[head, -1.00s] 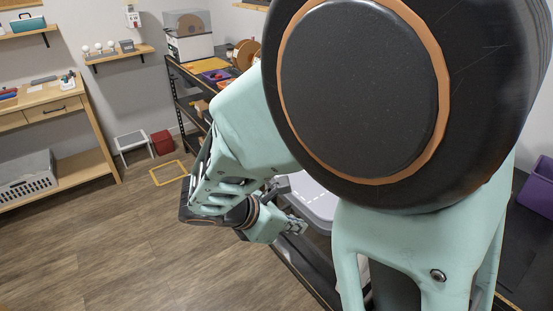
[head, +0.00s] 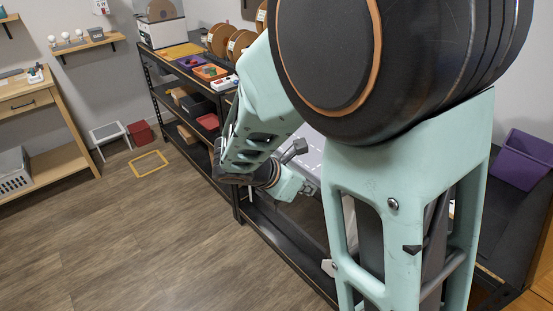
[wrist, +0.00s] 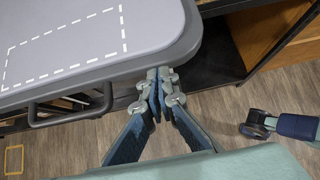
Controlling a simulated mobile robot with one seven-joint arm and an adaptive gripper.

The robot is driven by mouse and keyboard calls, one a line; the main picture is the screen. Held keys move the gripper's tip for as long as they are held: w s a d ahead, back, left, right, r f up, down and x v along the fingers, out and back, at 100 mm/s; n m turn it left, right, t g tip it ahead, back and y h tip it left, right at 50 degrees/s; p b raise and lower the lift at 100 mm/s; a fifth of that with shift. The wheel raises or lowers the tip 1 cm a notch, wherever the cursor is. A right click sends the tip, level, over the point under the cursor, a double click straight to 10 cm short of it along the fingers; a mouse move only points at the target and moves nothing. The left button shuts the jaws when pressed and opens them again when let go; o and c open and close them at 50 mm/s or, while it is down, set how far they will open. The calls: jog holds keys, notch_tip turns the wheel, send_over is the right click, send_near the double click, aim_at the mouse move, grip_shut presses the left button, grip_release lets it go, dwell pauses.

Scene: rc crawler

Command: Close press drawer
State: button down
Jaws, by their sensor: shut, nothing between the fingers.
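The press shows in the wrist view as a grey slab (wrist: 150,42) with rounded corners and a white dashed outline on top. A dark bar handle (wrist: 70,112) runs along its near edge at the left. My gripper (wrist: 160,82) is shut and empty, its fingertips by the slab's near right corner, to the right of the handle. I cannot tell whether they touch it. In the head view my arm hides most of the press; part of its pale top (head: 312,150) shows behind my gripper (head: 310,188). How far the drawer is out cannot be told.
A black shelf unit (head: 180,122) with spools and bins runs along the back. A purple bin (head: 522,160) stands at the right. A wooden workbench (head: 70,150), a step stool and a red box are at the left.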

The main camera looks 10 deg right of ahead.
jog(key=w+d+p, duration=0.1)
jog(key=w+d, duration=0.4)
jog(key=d, duration=0.2)
jog(key=w+d+p, duration=0.1)
jog(key=w+d, duration=0.3)
jog(key=d, duration=0.3)
jog(key=w+d+p, duration=0.1)
jog(key=w+d, duration=0.4)
jog(key=d, duration=0.2)
jog(key=shift+w+d, duration=0.3)
jog(key=shift+d+r, duration=0.1)
jog(key=shift+r, duration=0.15)
